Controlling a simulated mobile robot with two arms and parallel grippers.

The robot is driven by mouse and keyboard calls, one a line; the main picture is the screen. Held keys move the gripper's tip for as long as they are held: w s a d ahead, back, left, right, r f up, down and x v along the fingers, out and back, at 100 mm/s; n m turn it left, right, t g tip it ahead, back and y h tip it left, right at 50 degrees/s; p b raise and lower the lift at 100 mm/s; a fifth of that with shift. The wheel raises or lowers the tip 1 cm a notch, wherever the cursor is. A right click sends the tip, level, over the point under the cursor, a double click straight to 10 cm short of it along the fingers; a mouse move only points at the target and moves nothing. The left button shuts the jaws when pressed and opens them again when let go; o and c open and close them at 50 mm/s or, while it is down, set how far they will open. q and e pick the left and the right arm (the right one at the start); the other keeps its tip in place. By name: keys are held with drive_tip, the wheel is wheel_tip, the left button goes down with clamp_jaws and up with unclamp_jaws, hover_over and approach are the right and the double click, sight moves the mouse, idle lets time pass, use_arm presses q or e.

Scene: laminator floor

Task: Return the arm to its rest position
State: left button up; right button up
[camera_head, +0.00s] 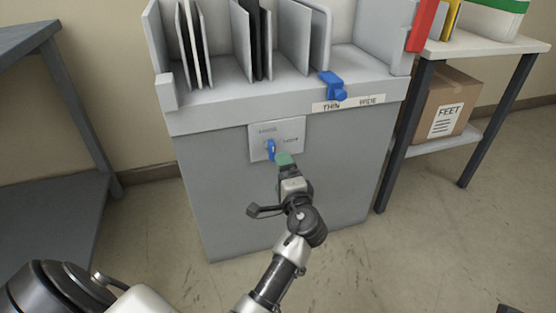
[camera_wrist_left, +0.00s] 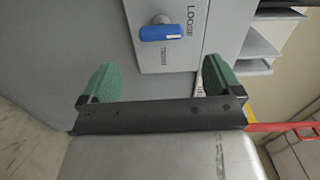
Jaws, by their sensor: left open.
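My left gripper (camera_head: 284,160) is in front of the grey cabinet, close to the small label plate (camera_head: 291,128) on its front. In the left wrist view its two green fingertips (camera_wrist_left: 158,80) are wide apart with nothing between them. A blue knob handle (camera_head: 270,149) on the plate stands upright in the head view. In the left wrist view the blue handle (camera_wrist_left: 161,33) lies beyond the fingertips, apart from them, near the word LOOSE. My left arm reaches up from the bottom of the head view. My right gripper is not in view.
The grey cabinet (camera_head: 330,185) holds upright panels on top and has a blue slider (camera_head: 333,86) above a THIN label. A side table (camera_head: 480,45) with a cardboard box (camera_head: 446,105) on its shelf stands right. A grey table (camera_head: 60,160) is left. Bare floor shows around the cabinet.

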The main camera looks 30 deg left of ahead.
use_arm(q)
drive_tip(key=shift+s+d, duration=0.3)
drive_tip(key=shift+d, duration=0.05)
idle(0.3)
